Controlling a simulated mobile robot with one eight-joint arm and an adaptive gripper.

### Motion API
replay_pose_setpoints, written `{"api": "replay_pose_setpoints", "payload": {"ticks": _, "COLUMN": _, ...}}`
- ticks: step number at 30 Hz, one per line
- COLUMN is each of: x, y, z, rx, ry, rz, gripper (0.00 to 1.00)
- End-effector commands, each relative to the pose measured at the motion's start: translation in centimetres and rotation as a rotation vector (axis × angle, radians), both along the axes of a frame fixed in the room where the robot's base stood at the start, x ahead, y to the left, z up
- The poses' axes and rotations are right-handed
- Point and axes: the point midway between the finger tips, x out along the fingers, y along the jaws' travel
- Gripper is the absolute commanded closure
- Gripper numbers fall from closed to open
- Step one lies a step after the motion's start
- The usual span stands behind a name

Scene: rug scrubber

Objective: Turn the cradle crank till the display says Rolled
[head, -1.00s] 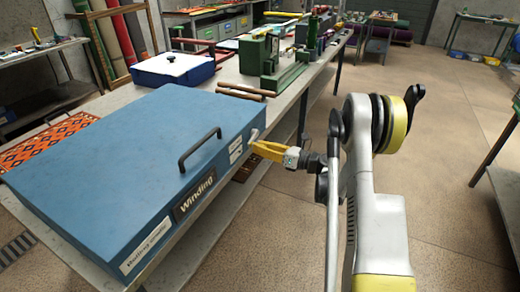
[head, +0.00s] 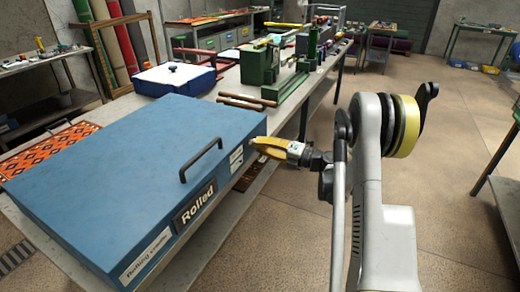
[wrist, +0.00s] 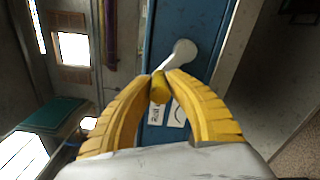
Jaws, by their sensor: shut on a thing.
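The blue rolling cradle (head: 120,150) lies on the bench, with a black handle on its lid. The display (head: 195,203) on its front side reads "Rolled". In the wrist view the crank (wrist: 182,55) shows as a pale arm with a round hub on the blue side, ending in a yellow knob (wrist: 159,88). My gripper (wrist: 162,82) is shut on this knob, its yellow fingers on either side. In the head view my gripper (head: 258,142) is at the cradle's right end, and its fingers hide most of the crank.
An orange patterned rug (head: 45,150) lies behind the cradle at left. A blue box with a white lid (head: 174,77), brown rods (head: 246,101) and a green machine (head: 262,65) stand farther along the bench.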

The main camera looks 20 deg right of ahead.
Motion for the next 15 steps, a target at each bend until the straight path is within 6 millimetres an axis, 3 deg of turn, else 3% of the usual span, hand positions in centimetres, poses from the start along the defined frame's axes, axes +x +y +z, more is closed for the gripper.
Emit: {"api": "replay_pose_setpoints", "payload": {"ticks": 15, "x": 0.47, "y": -0.47, "z": 0.89, "rx": 0.159, "ry": 0.118, "rz": 0.003, "gripper": 1.00}}
